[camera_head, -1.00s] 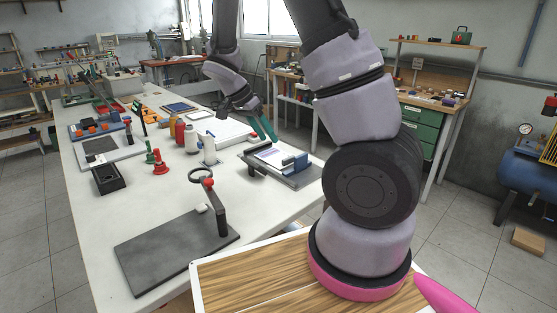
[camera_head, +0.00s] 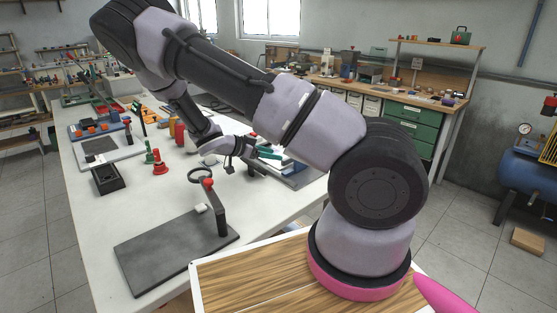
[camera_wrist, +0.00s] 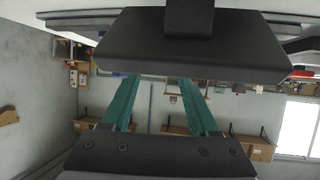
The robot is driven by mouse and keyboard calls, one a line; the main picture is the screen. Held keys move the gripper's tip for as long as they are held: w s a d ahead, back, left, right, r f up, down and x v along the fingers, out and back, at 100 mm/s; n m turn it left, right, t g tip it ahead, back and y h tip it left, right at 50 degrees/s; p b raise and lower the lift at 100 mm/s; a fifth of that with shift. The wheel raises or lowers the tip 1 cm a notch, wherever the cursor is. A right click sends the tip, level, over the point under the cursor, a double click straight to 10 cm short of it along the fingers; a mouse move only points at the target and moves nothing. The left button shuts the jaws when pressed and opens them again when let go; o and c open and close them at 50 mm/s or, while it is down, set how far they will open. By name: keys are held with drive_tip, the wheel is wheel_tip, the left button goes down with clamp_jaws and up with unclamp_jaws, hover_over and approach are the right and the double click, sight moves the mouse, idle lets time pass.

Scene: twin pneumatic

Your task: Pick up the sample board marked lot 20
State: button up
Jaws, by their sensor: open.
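My gripper (camera_head: 268,158) is open, with two teal fingers, at the left side of a grey fixture plate (camera_head: 303,179) on the white workbench. Part of a blue and white piece (camera_head: 290,164) shows on the plate; my arm and gripper hide the rest. In the wrist view my fingers (camera_wrist: 160,80) are apart with nothing between them. A dark block (camera_wrist: 190,48) lies across the view just beyond the fingertips; I cannot tell whether they touch. No lot 20 marking is readable, and I cannot tell which piece is the sample board.
A dark base plate with an upright post (camera_head: 219,208) and a ring stands nearer on the bench (camera_head: 110,225). A red piece (camera_head: 160,162), a black tray (camera_head: 106,179) and a red spool (camera_head: 180,133) stand to the left. The front left of the bench is clear.

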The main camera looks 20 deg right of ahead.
sight(285, 159)
drive_tip(key=shift+f+x, duration=0.15)
drive_tip(key=shift+x, duration=1.25)
drive_tip(key=shift+f+x, duration=0.2)
drive_tip(key=shift+x, duration=1.15)
drive_tip(key=shift+s+a, duration=0.15)
drive_tip(key=shift+s, duration=0.05)
clamp_jaws()
